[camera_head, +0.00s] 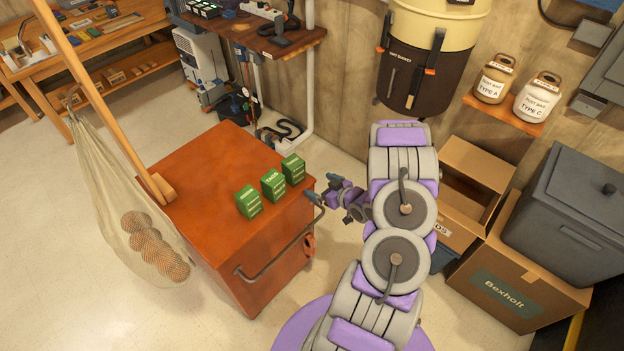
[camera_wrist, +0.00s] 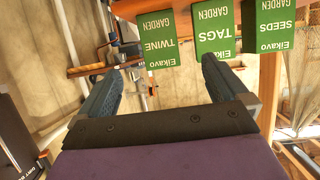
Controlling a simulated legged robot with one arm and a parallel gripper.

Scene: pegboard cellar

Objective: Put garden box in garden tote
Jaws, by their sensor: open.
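Three green garden boxes stand in a row near the edge of an orange-brown cabinet top (camera_head: 205,165). They are the seeds box (camera_head: 249,201), tags box (camera_head: 273,185) and twine box (camera_head: 293,169). The wrist view is upside down and shows the twine box (camera_wrist: 170,40), tags box (camera_wrist: 213,30) and seeds box (camera_wrist: 273,28). My gripper (camera_head: 323,190) is open and empty, just right of the cabinet edge and apart from the boxes. In the wrist view its fingers (camera_wrist: 160,68) are spread, with the twine and tags boxes beyond them. I cannot tell which thing is the garden tote.
A net bag of balls (camera_head: 150,245) hangs from a wooden pole left of the cabinet (camera_head: 215,240). A bar handle (camera_head: 285,260) runs along the cabinet's front. Cardboard boxes (camera_head: 520,290) and a grey bin (camera_head: 570,205) stand at right. The cabinet top behind the boxes is clear.

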